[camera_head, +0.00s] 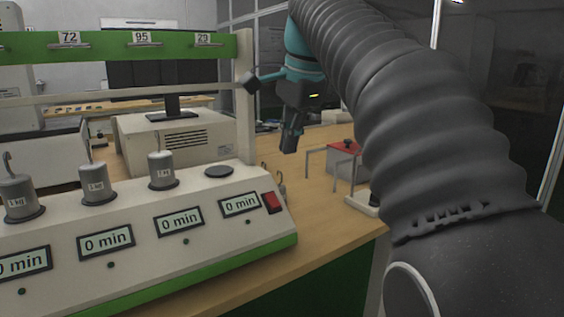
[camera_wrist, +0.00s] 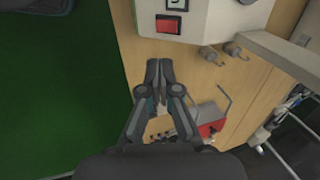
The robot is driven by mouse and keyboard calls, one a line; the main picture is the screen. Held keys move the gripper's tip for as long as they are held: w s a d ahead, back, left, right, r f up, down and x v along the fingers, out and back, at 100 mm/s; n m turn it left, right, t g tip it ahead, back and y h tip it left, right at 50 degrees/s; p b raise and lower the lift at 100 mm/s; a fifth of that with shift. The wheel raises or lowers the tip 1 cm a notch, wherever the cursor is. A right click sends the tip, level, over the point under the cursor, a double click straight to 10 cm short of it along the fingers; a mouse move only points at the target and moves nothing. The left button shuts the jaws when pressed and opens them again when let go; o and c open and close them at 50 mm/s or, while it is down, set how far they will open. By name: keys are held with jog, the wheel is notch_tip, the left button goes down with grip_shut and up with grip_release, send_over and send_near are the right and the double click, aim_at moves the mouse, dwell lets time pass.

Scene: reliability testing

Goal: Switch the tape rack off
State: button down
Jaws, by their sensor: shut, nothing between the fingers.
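The tape rack (camera_head: 150,255) is a white sloped console with a green base, several "0 min" displays and a green top rail. Its red rocker switch (camera_head: 271,202) sits at the right end of the sloped front. In the wrist view the red switch (camera_wrist: 169,26) shows at the top, on the white panel. My gripper (camera_head: 291,140) hangs to the right of the rack, above the table and apart from the switch. In the wrist view my gripper (camera_wrist: 158,68) has its fingertips together, empty, pointing towards the switch with a gap. The switch's position cannot be told.
Several 1 kg weights (camera_head: 162,169) stand on the rack's top; the rightmost round pad (camera_head: 219,171) is empty. A small red-topped device (camera_head: 345,149) stands on the wooden table (camera_head: 310,225) behind my gripper. A beige machine (camera_head: 185,138) and monitor stand behind the rack.

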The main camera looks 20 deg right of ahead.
aim_at(277, 204)
jog(key=b+x, duration=0.2)
jog(key=x, duration=1)
jog(key=shift+f+b, duration=0.35)
jog(key=f+t+b, duration=0.1)
jog(key=b, duration=0.2)
jog(key=shift+f, duration=0.35)
jog(key=shift+r+p, duration=0.4)
jog(key=shift+r, duration=0.15)
jog(key=shift+r+p, duration=0.75)
jog(key=shift+p, duration=0.15)
